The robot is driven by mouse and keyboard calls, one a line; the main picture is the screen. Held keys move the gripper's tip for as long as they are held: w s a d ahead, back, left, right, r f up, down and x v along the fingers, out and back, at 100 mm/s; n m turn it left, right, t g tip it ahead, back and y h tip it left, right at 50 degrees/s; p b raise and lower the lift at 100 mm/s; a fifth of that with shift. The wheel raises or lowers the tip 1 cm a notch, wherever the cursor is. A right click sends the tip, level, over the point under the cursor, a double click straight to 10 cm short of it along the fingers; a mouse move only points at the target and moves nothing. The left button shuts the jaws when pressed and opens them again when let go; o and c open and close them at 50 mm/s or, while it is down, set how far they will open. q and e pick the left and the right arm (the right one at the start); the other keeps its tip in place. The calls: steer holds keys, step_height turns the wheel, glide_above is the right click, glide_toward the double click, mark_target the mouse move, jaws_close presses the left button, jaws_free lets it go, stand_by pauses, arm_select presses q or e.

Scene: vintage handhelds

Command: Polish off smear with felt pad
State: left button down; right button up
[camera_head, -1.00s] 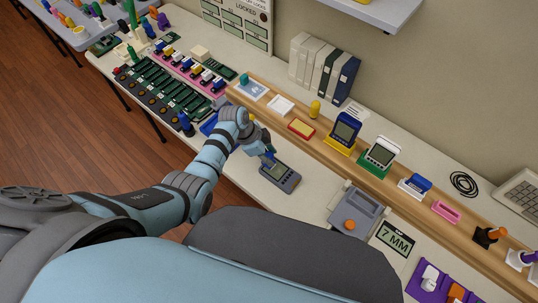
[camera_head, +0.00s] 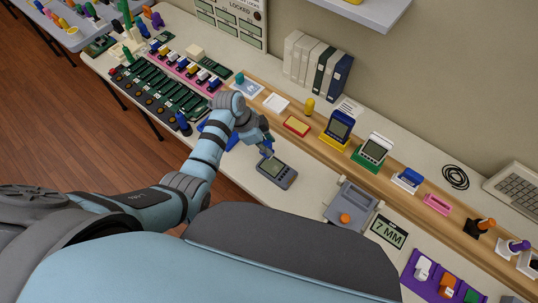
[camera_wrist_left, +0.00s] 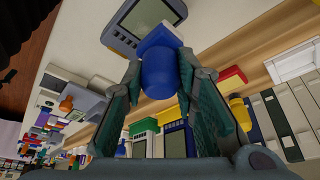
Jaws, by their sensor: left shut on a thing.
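A grey handheld (camera_head: 277,173) lies flat on the white bench, and its screen also faces up in the left wrist view (camera_wrist_left: 150,14). My left gripper (camera_head: 266,149) is just off the handheld's upper-left edge. It is shut on the blue knob of the felt pad (camera_wrist_left: 158,76), with a finger on each side. The pad's blue block and pale face are beyond the fingertips, close to the handheld's screen edge. I cannot tell whether the pad touches it. No smear can be made out at this size. My right gripper is not in view.
A wooden rail (camera_head: 330,148) behind carries a yellow-cradled handheld (camera_head: 338,129), a green-cradled one (camera_head: 373,150) and small trays. A grey tray with an orange knob (camera_head: 346,205) stands to the right. Green boards (camera_head: 165,95) lie left. Bare bench surrounds the handheld.

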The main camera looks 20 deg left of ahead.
arm_select(q)
steer(key=shift+s+d+r, duration=0.2)
steer(key=shift+d, duration=0.35)
steer(key=shift+s+d+r, duration=0.2)
steer(key=shift+d, duration=0.3)
step_height(320, 180, down, 5)
steer(key=b, duration=0.4)
steer(key=shift+f, duration=0.45)
steer(key=c, duration=2)
jaws_free()
steer(key=shift+a, duration=0.1)
steer(key=shift+c, duration=0.2)
jaws_close()
